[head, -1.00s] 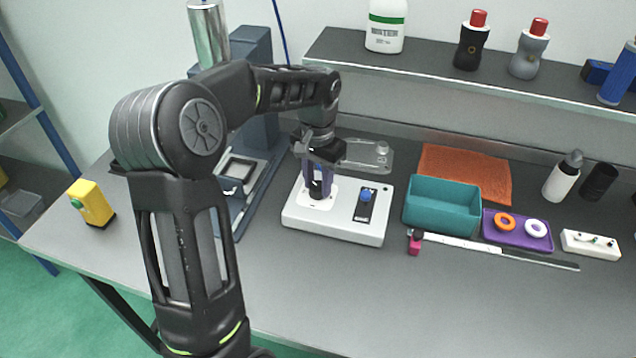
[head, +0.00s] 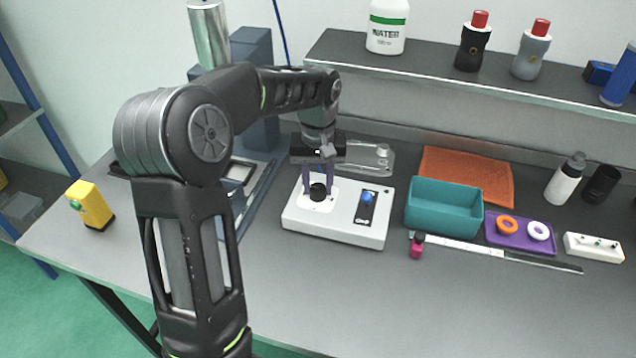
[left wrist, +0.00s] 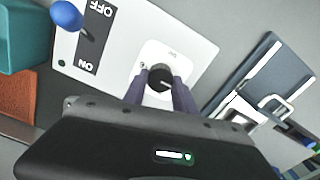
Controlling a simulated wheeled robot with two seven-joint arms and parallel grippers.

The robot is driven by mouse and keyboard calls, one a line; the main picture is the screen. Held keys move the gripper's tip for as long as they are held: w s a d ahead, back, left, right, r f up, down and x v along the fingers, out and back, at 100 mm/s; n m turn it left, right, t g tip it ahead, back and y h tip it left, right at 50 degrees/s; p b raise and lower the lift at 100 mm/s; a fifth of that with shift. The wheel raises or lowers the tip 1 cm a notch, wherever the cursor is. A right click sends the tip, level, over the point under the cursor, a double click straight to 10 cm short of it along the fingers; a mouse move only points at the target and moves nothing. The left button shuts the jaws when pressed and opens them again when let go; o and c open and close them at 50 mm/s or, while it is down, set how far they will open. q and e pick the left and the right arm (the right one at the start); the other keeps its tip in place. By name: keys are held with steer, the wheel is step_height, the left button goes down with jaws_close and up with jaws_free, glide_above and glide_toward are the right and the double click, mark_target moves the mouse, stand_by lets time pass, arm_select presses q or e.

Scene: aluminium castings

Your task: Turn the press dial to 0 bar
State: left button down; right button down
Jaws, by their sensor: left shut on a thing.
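The press dial (head: 318,191) is a round black knob on a white plate, on the left part of a white control box (head: 336,235). In the left wrist view the dial (left wrist: 160,78) shows a light pointer line; the scale marks are too small to read. My left gripper (head: 318,188) reaches down from above, its two fingers on either side of the dial. In the left wrist view the left gripper (left wrist: 160,88) is shut on the dial. A blue-tipped switch lever (head: 367,197) with ON and OFF marks is on the same box. My right gripper is not in view.
A teal bin (head: 443,207), an orange cloth (head: 466,176) and a purple tray (head: 519,232) with rings lie right of the box. The blue-grey press (head: 253,95) stands left behind it. A yellow device (head: 91,204) is at the left edge.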

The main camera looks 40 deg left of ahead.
mark_target(317, 187)
arm_select(q)
steer(key=c, duration=1)
jaws_free()
step_height(317, 187, up, 8)
steer(key=shift+f+b, duration=0.1)
steer(key=shift+b, duration=0.2)
